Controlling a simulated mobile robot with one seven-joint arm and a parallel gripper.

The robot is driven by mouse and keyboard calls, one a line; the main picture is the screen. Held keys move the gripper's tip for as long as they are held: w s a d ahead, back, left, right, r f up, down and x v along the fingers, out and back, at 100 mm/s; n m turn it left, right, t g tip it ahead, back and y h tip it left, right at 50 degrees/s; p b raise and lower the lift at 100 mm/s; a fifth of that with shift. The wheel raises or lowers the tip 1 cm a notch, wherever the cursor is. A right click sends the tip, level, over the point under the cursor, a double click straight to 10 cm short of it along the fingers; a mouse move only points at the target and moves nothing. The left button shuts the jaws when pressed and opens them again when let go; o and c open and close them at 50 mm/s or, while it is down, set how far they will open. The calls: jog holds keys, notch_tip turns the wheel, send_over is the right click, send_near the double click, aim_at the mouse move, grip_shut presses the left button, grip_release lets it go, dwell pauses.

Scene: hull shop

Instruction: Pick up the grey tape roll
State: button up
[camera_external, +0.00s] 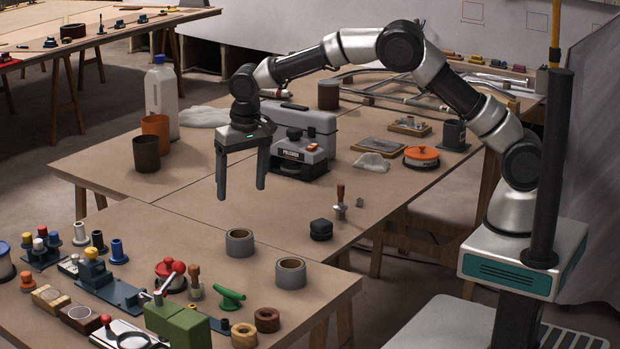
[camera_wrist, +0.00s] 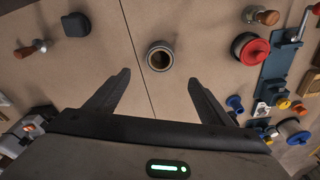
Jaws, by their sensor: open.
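Two grey tape rolls lie flat on the near workbench in the external view: one (camera_external: 240,241) close to the bench seam and another (camera_external: 290,272) nearer the bench's right end. One grey tape roll (camera_wrist: 150,62) shows in the wrist view, just beyond the fingertips, its round hole facing up; it appears to be the one by the seam. My gripper (camera_external: 241,191) is open and empty, pointing down above the benches, well clear of the surface. Its spread fingers (camera_wrist: 160,78) also show in the wrist view.
A black block (camera_external: 321,229) and a wooden-handled stamp (camera_external: 340,204) stand on the far bench. A grey machine (camera_external: 303,150) sits behind my gripper.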

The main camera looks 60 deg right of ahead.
aim_at(239, 234)
jog(key=f, duration=0.4)
jog(key=w+f+b, duration=0.1)
jog(key=f, duration=0.9)
jog(key=shift+w+d+f, duration=0.25)
jog(key=shift+w+d, duration=0.05)
jog(key=shift+w, duration=0.1)
jog(key=shift+c, duration=0.5)
jog(key=c, duration=1.1)
